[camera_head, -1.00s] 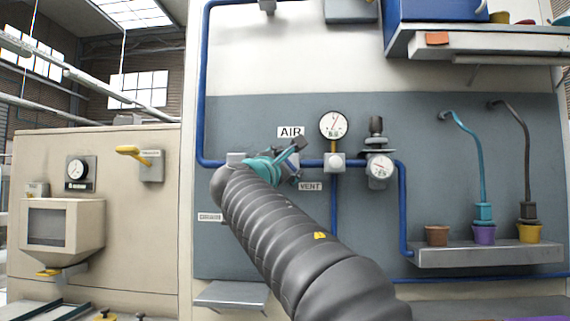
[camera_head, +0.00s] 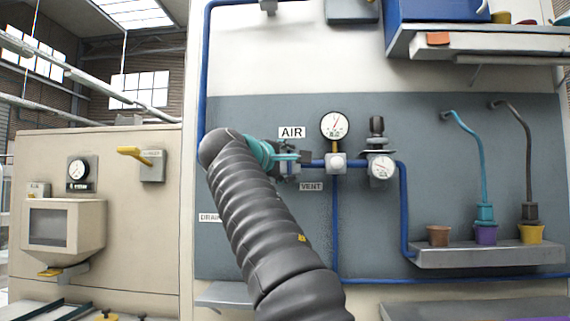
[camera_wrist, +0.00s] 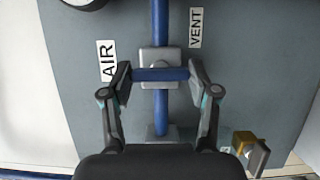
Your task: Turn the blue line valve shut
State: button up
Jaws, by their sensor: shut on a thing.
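The blue valve handle (camera_wrist: 160,75) is a short bar on a grey valve block (camera_wrist: 163,54), in line with the blue pipe (camera_wrist: 161,108). In the wrist view the bar lies straight across the pipe. My gripper (camera_wrist: 160,75) is shut on the bar, one finger at each end. In the head view my gripper (camera_head: 294,157) is at the wall just below the AIR label (camera_head: 291,132). There my gripper and arm hide the handle.
The VENT label (camera_head: 311,186) is just below my gripper. A pressure gauge (camera_head: 335,126) and a regulator (camera_head: 380,166) stand to the right. A shelf with pots (camera_head: 470,256) is farther right.

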jog(key=shift+f, duration=0.1)
dwell(0.6)
jog(key=o, duration=1.2)
jog(key=shift+c, duration=0.2)
jog(key=shift+s+a, duration=0.25)
jog(key=shift+s, duration=0.3)
jog(key=v, duration=1)
jog(key=shift+s+a, duration=0.2)
jog(key=shift+s, duration=0.15)
